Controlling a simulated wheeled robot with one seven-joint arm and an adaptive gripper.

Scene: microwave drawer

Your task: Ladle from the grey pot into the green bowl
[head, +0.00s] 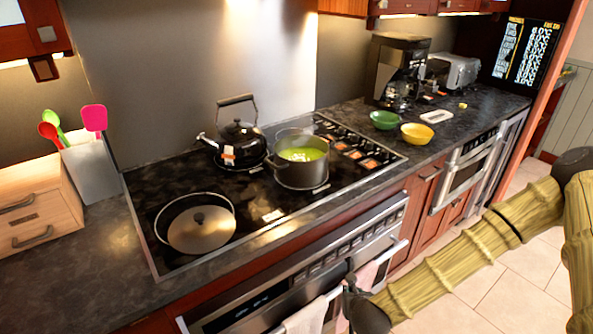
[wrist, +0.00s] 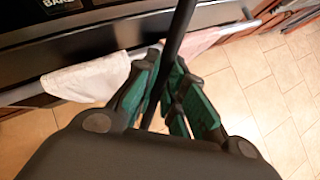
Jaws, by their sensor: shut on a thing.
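The grey pot (head: 288,176) stands on the cooktop, holding bright green contents with pale bits. The green bowl (head: 384,120) sits on the counter right of the cooktop, beside a yellow bowl (head: 417,134). My gripper (head: 352,293) is low in front of the oven, below the pot and bowls. In the wrist view, its green-padded fingers (wrist: 160,105) are shut on a thin black handle (wrist: 181,32). The handle runs out of the top of that view; its far end is hidden, so I cannot tell whether it is the ladle.
Towels (head: 308,316) hang on the oven handle (head: 390,258), close to my gripper. A black kettle (head: 241,144) stands behind the pot, and a lidded pan (head: 200,229) is at the cooktop's left. A coffee maker (head: 396,72) stands behind the bowls. The floor right of the oven is clear.

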